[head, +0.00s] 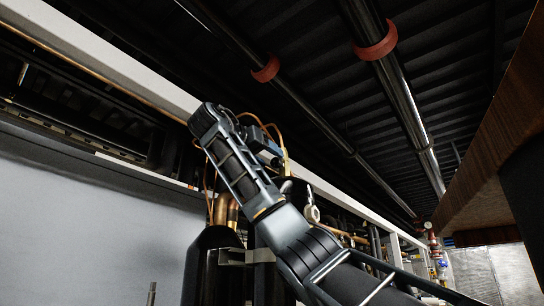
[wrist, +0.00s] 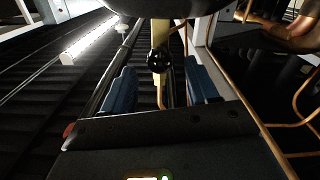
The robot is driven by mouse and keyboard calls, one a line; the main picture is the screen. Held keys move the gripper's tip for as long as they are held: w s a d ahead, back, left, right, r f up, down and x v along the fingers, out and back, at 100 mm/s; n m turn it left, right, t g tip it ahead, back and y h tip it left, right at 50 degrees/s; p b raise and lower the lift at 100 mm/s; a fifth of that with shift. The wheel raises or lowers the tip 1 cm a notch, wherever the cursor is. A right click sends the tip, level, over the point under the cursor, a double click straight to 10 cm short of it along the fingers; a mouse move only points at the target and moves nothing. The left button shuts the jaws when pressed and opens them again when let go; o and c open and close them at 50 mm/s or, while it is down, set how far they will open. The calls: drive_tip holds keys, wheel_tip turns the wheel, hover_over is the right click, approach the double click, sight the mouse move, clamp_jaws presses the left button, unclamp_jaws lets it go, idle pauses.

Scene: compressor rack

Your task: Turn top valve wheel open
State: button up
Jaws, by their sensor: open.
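A small black valve wheel (wrist: 158,60) shows in the wrist view, upper middle, on a yellowish upright body with a copper-coloured tube below it. My gripper (wrist: 160,84) is open, with one blue finger pad to the left of the wheel and one to the right. Dark gaps show between the wheel and both pads, and nothing is held. The depth between wheel and fingertips is hard to judge. In the head view, my arm rises from the lower right and blocks most of the area around my gripper, and I cannot make out the wheel there.
Thin copper tubes (wrist: 270,124) run close along the right of my gripper in the wrist view. A lit tube lamp (wrist: 90,38) is at upper left. In the head view, a black cylinder (head: 208,262) stands below my arm, and pipes with red collars (head: 376,42) run overhead.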

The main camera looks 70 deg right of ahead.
sight(277, 163)
drive_tip(key=shift+p+x, duration=0.35)
drive_tip(key=shift+x, duration=1)
drive_tip(key=shift+w+f, duration=0.1)
drive_tip(key=shift+c, duration=0.2)
drive_tip(key=c, duration=1)
